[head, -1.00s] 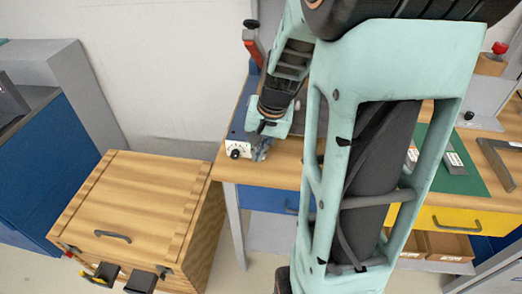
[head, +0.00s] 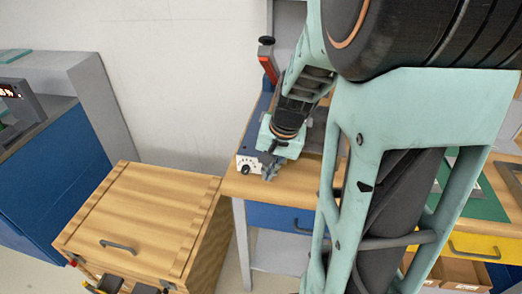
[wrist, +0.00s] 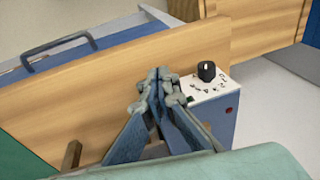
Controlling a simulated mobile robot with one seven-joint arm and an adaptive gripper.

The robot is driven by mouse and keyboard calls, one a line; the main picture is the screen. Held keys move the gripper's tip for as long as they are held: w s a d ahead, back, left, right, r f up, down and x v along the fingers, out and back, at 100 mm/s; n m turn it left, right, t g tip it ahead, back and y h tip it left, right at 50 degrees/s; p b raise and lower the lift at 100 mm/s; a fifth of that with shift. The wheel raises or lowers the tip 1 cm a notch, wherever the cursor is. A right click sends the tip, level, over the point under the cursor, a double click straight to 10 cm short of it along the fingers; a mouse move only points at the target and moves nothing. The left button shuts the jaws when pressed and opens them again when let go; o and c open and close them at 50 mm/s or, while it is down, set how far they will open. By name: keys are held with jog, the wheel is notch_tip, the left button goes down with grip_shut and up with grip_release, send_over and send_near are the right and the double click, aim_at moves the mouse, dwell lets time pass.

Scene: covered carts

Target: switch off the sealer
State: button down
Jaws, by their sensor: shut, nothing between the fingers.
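The sealer is a blue machine (head: 257,130) on the wooden bench, with a red lever (head: 268,69) rising at its back. Its white front panel (head: 247,164) carries a black dial (head: 245,170). The wrist view shows the dial (wrist: 206,71) with marks around it, and a red spot (wrist: 230,110) on the blue side. My gripper (head: 270,174) is shut and empty, just right of the panel in the head view. In the wrist view my fingertips (wrist: 158,80) are left of the dial, apart from it in the picture. My arm hides much of the sealer.
A wooden chest (head: 140,220) stands left of the bench. A blue cabinet (head: 60,180) with a lit red display is at far left. A green mat (head: 485,200) and yellow drawer (head: 470,245) are at right. A blue drawer (head: 275,217) is under the bench.

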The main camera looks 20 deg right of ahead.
jog(key=shift+w+d+r, duration=0.2)
jog(key=shift+w+d, duration=0.25)
jog(key=shift+w, duration=0.15)
